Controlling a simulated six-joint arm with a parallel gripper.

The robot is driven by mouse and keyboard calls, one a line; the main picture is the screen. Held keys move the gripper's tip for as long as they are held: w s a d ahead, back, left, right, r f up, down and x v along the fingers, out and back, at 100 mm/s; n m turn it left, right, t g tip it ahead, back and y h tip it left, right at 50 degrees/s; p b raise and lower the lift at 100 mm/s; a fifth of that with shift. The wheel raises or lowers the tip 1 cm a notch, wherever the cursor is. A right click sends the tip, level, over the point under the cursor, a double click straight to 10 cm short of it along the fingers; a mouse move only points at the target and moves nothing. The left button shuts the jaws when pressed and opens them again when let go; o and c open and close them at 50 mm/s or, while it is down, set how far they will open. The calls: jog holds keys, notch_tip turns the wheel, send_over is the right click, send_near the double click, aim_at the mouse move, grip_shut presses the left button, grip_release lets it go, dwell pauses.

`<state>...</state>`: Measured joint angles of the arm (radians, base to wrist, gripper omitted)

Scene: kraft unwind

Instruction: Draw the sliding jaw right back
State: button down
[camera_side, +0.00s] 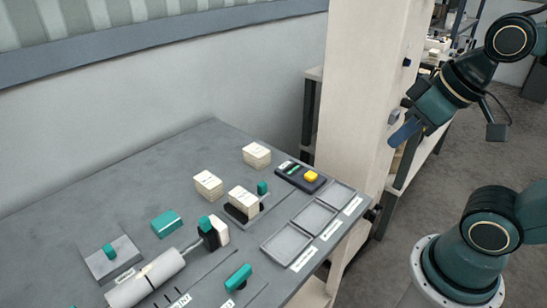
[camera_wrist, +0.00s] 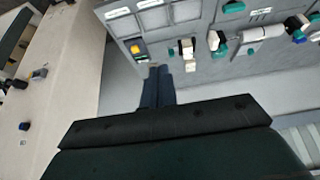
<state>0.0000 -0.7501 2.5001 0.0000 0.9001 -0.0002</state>
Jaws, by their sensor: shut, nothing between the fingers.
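My gripper (camera_side: 405,132) is at the right, beside the pale column and well away from the table fixtures. Its blue fingers are shut and empty; they also show in the wrist view (camera_wrist: 157,86). No label marks the sliding jaw. A dark holder with a pale box (camera_side: 243,202) in it has a teal knob (camera_side: 262,187) close behind. A black and white block with a teal top (camera_side: 207,224) stands at the end of the white roll (camera_side: 146,280). I cannot tell which of these is the jaw.
Three grey trays (camera_side: 263,245) line the table's right edge. A dark panel with a yellow button (camera_side: 311,176) lies behind them. Loose pale boxes (camera_side: 208,184), a teal block (camera_side: 166,223) and a teal handle (camera_side: 238,277) are on the table. The pale column (camera_side: 364,80) stands beside my gripper.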

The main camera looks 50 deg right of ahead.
dwell(0.3)
jog(key=c, duration=1.5)
grip_release()
jog(key=shift+w, duration=0.1)
jog(key=g, duration=0.6)
send_over(262, 183)
notch_tip(262, 183, down, 15)
jog(key=shift+a+f, duration=0.1)
notch_tip(262, 183, down, 14)
jog(key=shift+r, duration=0.15)
